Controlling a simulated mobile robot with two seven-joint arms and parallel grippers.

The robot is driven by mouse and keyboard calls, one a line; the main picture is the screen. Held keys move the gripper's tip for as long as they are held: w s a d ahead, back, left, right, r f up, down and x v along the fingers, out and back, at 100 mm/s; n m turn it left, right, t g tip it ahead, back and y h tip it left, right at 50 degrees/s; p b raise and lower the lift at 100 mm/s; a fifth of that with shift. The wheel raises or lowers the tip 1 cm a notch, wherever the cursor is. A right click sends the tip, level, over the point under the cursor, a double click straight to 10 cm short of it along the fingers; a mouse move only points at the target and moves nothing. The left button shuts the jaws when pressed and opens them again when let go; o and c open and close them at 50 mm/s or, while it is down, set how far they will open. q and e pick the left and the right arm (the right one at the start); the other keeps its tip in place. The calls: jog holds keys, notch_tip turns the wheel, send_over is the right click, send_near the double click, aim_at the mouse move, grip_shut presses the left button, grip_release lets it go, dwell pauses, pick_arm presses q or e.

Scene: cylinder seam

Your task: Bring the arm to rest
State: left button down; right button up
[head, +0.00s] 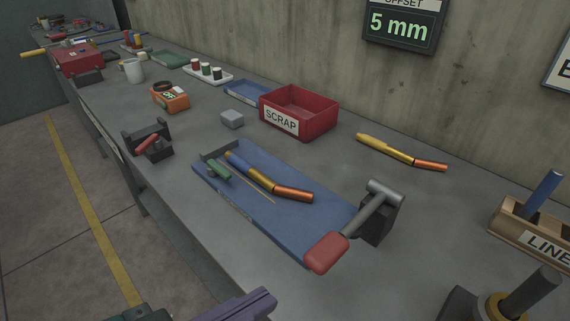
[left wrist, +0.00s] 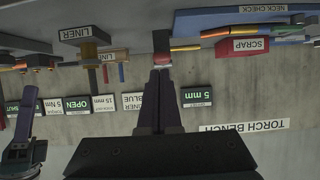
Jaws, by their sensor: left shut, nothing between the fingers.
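My left gripper (head: 268,293) shows at the bottom edge of the head view as a purple shape. In the left wrist view its dark fingers (left wrist: 162,72) lie together, shut and empty, in front of the bench and wall. A purple arm part (left wrist: 24,148), apparently my right gripper, shows at the lower left of the left wrist view; its jaw state is unclear. The grey bench (head: 215,235) runs diagonally across the head view. A blue mat (head: 310,220) on it carries a blue, yellow and copper torch piece (head: 265,180) and a small green piece (head: 218,168).
A red SCRAP bin (head: 300,112), a second torch neck (head: 400,150), a wooden LINER rack (head: 515,228) and a dark post (head: 530,295) stand further along.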

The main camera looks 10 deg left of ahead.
pick_arm(q)
jog(key=s+a+r+n+g+y, duration=0.2)
jog(key=s+a+n+g+y, duration=0.4)
jog(key=s+a, duration=0.45)
notch_tip(320, 180, up, 36)
jog(key=w+a+y+p, duration=0.1)
jog(key=p, duration=3.5)
jog(key=shift+a+f+m+g, duration=0.15)
jog(key=shift+a+m+g, duration=0.05)
jog(key=shift+m+g, duration=0.2)
pick_arm(e)
notch_tip(320, 180, up, 36)
grip_shut()
